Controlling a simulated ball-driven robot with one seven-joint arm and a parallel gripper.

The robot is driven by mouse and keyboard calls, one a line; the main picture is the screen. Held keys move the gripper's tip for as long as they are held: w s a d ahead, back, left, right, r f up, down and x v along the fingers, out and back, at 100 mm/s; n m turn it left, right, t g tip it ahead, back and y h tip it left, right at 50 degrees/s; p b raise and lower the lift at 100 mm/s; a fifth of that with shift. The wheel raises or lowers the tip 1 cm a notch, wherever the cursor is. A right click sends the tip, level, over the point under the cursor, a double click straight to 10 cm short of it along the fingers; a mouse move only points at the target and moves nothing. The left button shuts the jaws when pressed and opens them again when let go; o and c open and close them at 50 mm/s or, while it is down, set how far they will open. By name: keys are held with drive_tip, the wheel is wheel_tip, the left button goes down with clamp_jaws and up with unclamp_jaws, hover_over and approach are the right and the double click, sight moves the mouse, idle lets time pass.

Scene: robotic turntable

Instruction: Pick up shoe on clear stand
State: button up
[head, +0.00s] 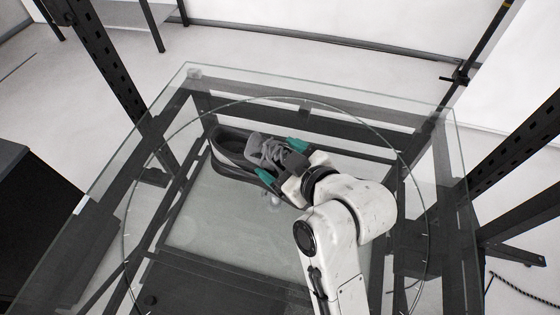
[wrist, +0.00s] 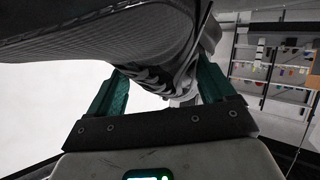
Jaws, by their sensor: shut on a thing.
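A dark grey shoe (head: 237,152) with grey laces is over the middle of the clear glass stand (head: 140,130). Its heel opening points to the upper left and its toe end lies toward my gripper (head: 282,160). My gripper's teal fingers are on either side of the front, laced part, shut on the shoe. In the wrist view the shoe (wrist: 110,32) fills the upper left and passes between the fingers of my gripper (wrist: 160,90). My gripper hides part of the toe. I cannot tell whether the sole touches the glass.
Dark metal frame bars show under the glass. Black perforated posts stand at the upper left (head: 100,60) and the right (head: 520,130). A dark cabinet (head: 30,200) is at the left. The glass around the shoe looks clear. Shelves (wrist: 270,65) show far off in the wrist view.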

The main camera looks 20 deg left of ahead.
drive_tip(key=shift+r, duration=0.45)
drive_tip(key=s+a+r+p, duration=0.1)
drive_tip(key=s+r+p, duration=0.1)
drive_tip(key=s+r, duration=1)
drive_tip(key=shift+s, duration=0.9)
